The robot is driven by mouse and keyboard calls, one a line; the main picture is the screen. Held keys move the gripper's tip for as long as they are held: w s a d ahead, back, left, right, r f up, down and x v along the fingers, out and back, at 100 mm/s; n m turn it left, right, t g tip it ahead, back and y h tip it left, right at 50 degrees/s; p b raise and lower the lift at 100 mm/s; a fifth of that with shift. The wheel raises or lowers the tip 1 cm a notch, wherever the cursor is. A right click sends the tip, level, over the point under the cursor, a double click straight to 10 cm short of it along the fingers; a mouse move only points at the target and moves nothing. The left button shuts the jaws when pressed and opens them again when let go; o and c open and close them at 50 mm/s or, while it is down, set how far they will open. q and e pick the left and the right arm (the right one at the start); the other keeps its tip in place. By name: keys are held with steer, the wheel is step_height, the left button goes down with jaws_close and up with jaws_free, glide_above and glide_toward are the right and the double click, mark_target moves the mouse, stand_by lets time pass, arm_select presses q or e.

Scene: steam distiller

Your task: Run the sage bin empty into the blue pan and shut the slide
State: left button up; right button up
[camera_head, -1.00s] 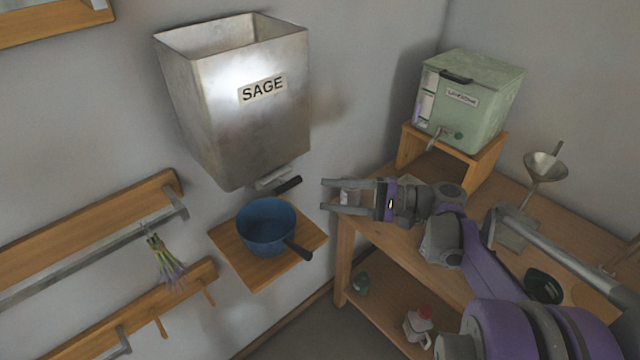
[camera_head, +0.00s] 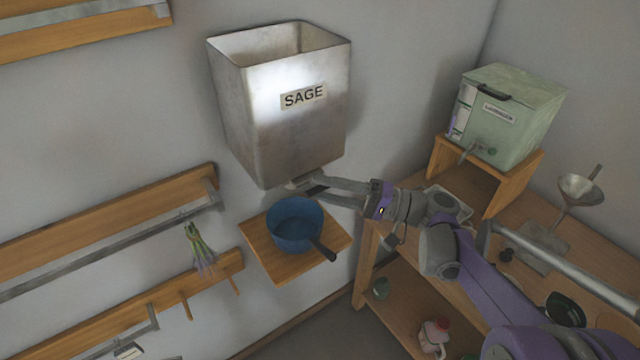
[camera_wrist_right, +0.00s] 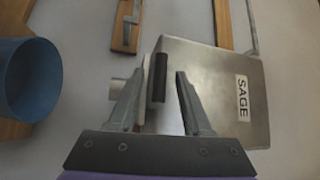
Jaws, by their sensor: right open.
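The metal sage bin (camera_head: 285,130) hangs on the wall, labelled SAGE; its side also shows in the right wrist view (camera_wrist_right: 215,75). The slide's dark handle (camera_wrist_right: 159,78) sticks out under the bin and lies between the open fingers of my right gripper (camera_wrist_right: 156,90). In the head view my right gripper (camera_head: 318,190) is just below the bin's lower edge and partly hides the slide. The blue pan (camera_head: 296,226) stands upright below the bin, its dark handle pointing to lower right; what is inside it cannot be made out. My left gripper is not in view.
The pan rests on a small wooden wall shelf (camera_head: 262,252). A green box with a tap (camera_head: 512,115) stands on a wooden stand on the bench at right. Wooden rails (camera_head: 110,230) with a hanging bunch of herbs (camera_head: 200,248) are at left.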

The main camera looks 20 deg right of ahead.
steer(key=shift+w+a+r, duration=0.1)
steer(key=shift+w+a, duration=0.15)
steer(key=shift+a, duration=0.4)
jaws_close()
steer(key=shift+r, duration=0.1)
stand_by(0.9)
